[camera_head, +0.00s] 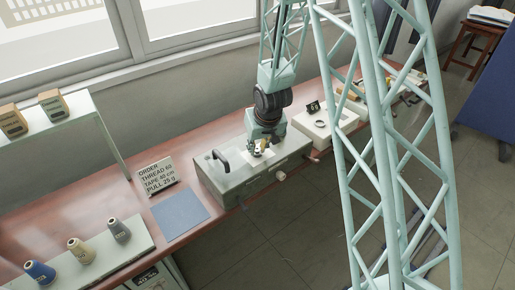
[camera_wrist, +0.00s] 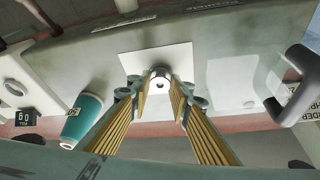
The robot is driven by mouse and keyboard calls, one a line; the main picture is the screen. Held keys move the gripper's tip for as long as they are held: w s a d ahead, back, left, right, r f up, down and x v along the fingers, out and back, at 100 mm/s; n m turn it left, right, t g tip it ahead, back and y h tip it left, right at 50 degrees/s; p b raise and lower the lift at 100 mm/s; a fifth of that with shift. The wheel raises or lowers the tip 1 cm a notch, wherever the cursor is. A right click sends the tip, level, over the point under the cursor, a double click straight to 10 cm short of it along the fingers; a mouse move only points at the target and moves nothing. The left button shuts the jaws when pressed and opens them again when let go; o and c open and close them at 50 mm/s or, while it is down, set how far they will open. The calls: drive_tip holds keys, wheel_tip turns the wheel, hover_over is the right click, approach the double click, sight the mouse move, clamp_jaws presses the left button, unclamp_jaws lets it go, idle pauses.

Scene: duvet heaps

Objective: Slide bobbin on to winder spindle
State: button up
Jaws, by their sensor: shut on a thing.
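My gripper (camera_head: 262,148) points down over the grey-green box (camera_head: 232,183). In the wrist view its yellow ribbed fingers (camera_wrist: 160,90) close on a small round metallic piece with a pale centre, which I take for the bobbin (camera_wrist: 160,79). The piece is in front of a white plate (camera_wrist: 180,57) on the box. I cannot make out a separate spindle, nor whether the piece sits around one or apart from it. In the head view the fingertips and the piece are too small to tell apart.
A dark handle (camera_head: 220,158) stands on the box's left end. A teal cone (camera_wrist: 83,118) shows close by in the wrist view. A pale block (camera_head: 322,128) is to the right. An order sign (camera_head: 157,174), a blue mat (camera_head: 181,215) and thread cones (camera_head: 80,250) are to the left.

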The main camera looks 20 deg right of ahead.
drive_tip(key=shift+f, duration=0.1)
drive_tip(key=o, duration=0.8)
drive_tip(key=v, duration=0.7)
idle(0.4)
drive_tip(key=shift+s+r, duration=0.1)
drive_tip(key=shift+r, duration=0.25)
idle(1.0)
